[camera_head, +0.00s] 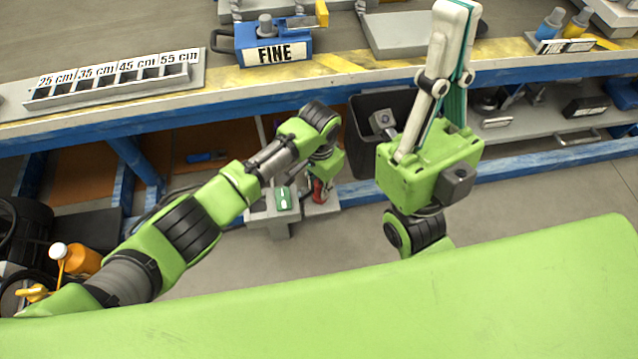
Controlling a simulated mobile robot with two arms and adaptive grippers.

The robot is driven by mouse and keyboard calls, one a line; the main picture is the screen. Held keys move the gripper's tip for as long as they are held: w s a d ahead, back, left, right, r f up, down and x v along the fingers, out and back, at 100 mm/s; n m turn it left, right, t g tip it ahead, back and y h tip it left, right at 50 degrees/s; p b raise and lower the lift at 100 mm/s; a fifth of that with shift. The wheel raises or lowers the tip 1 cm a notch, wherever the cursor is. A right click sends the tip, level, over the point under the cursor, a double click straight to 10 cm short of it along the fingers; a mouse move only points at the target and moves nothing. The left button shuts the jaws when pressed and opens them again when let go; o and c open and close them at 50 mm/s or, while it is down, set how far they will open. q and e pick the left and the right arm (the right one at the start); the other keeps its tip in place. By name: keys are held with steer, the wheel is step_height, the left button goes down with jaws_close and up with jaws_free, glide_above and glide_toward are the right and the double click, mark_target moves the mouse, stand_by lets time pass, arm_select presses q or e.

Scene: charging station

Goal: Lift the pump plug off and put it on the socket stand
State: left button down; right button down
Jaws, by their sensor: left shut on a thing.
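My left arm reaches in from the left and bends down at the wrist. My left gripper (321,185) points down at a grey stand (275,218) beside the blue bench frame. The gripper is shut on a small red and dark thing, probably the pump plug, mostly hidden by the hand. I cannot tell whether that thing touches the stand. A green label plate (285,198) sits on the stand, left of the gripper. Which part is the socket stand is unclear. My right gripper (457,8) points up, its long pale fingers together and empty, well away from the stand.
A black bin (372,130) stands behind, between my two arms. The workbench edge (210,98) runs across above, with a blue FINE box (272,50) and a length gauge (115,83). An orange canister (83,260) is at lower left. Grey floor (560,190) is clear at right.

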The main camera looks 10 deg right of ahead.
arm_select(q)
steer(key=shift+f, duration=0.3)
steer(key=c, duration=1.7)
jaws_free()
steer(key=shift+r, duration=0.1)
